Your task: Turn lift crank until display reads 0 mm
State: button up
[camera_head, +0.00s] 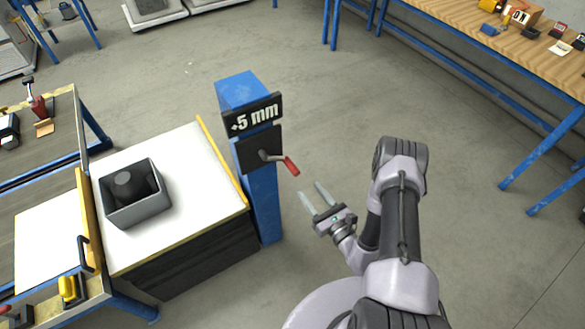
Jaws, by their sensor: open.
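The lift crank (277,159) sits on a dark plate on the front of a blue column (264,205). Its red handle (291,166) points to the right and slightly down. The display (254,117) above the crank is black with white text and reads +5 mm. My gripper (311,194) is open and empty. Its two fingers point up and left, a little below and to the right of the red handle, and appear apart from it.
A white-topped lift table (205,185) with a yellow edge carries a grey box (140,208) holding a dark round part. A workbench (60,150) stands at the left. A wooden bench (500,45) with small items is at upper right. The floor between is clear.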

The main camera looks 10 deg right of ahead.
aim_at(292, 168)
jog(key=b+x, duration=0.2)
jog(key=x, duration=1)
jog(key=shift+w+a+b, duration=0.1)
jog(key=shift+w+b, duration=0.05)
jog(key=shift+b, duration=0.25)
grip_shut()
jog(key=shift+f, duration=0.1)
dwell(0.4)
